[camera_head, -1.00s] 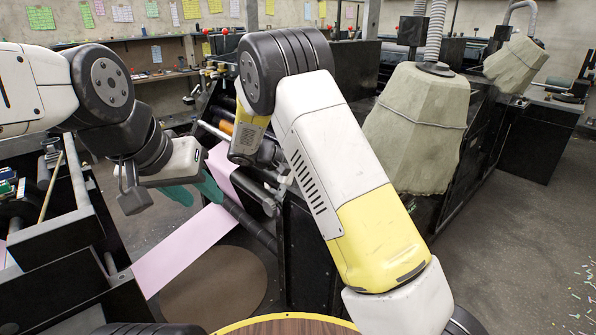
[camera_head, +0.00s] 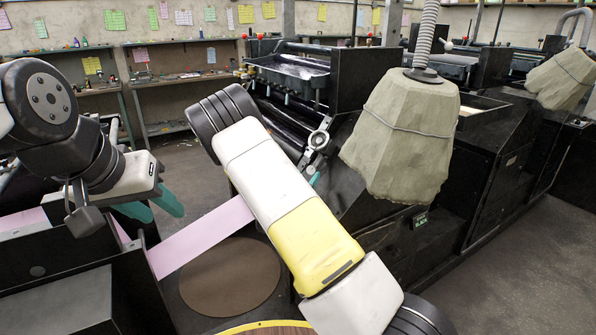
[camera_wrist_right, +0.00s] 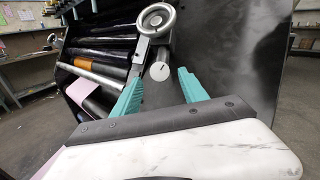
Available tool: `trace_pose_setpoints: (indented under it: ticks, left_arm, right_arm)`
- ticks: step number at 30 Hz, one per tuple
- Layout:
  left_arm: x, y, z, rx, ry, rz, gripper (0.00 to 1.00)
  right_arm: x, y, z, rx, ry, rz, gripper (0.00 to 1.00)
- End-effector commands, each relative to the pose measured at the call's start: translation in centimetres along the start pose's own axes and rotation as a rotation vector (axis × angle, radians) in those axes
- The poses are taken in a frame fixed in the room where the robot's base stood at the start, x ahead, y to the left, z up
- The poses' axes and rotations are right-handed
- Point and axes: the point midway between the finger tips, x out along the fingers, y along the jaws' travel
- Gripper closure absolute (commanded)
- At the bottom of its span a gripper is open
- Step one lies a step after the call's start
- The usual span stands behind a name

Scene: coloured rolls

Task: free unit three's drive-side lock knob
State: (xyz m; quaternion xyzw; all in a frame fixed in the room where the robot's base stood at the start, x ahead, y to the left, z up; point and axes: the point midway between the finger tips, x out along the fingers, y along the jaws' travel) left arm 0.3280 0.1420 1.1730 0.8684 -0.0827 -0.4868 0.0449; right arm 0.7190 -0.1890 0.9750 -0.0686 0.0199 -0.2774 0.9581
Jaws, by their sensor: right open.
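A bright metal lever with a round ring (camera_head: 318,138) sits on the black press side in the head view. In the right wrist view the ring (camera_wrist_right: 157,18) is at the top, and a short silver knob (camera_wrist_right: 160,71) with a dark line on its face is below it. My right gripper (camera_wrist_right: 159,76) is open, its teal fingers either side of the knob in the picture; contact is not visible. In the head view my arm hides most of that gripper. My left gripper (camera_head: 152,206) is open and empty above the pink web at the left. No unit number is legible.
Pink web (camera_head: 205,235) runs low between the dark frames. A beige wrapped cover (camera_head: 400,135) with a grey hose hangs right of the lever. Black rollers (camera_wrist_right: 105,48) lie left of the knob.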

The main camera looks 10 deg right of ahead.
Motion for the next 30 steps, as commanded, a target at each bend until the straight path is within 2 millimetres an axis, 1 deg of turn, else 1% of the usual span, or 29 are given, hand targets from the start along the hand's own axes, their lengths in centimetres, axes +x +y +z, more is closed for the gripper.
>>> trace_pose_setpoints:
  ticks: [1,3,7,11,17,18,23,24,26,30]
  left_arm:
    - [0.0,0.0,0.0,0.0,0.0,0.0,0.6]
    - [0.0,0.0,0.0,0.0,0.0,0.0,0.6]
    - [0.0,0.0,0.0,0.0,0.0,0.0,0.6]
    - [0.0,0.0,0.0,0.0,0.0,0.0,0.6]
    - [0.0,0.0,0.0,0.0,0.0,0.0,0.6]
    - [0.0,0.0,0.0,0.0,0.001,0.0,0.6]
    - [0.0,0.0,0.0,0.0,0.001,0.0,0.6]
    - [0.0,0.0,0.0,0.0,0.0,0.0,0.6]
    - [0.0,0.0,0.0,0.0,0.0,0.0,0.6]
    - [0.0,0.0,0.0,0.0,0.0,0.0,0.6]
  right_arm:
    - [0.9,-0.1,0.0,0.001,-0.001,-0.002,0.49]
    - [1.9,0.0,0.0,0.001,-0.001,-0.001,0.49]
    - [3.2,0.0,0.0,0.003,-0.001,-0.001,0.49]
    - [3.8,0.0,0.1,0.003,-0.001,-0.001,0.49]
    - [3.8,0.0,0.1,0.003,-0.001,-0.001,0.49]
    - [3.8,0.0,0.1,0.003,-0.001,-0.001,0.51]
    - [3.8,0.0,0.1,0.003,0.0,-0.001,0.82]
    - [3.8,0.0,0.1,0.003,0.0,-0.001,0.9]
    - [3.8,0.0,0.1,0.004,0.0,-0.001,1.0]
    - [3.8,0.0,0.1,0.002,0.0,0.0,1.0]
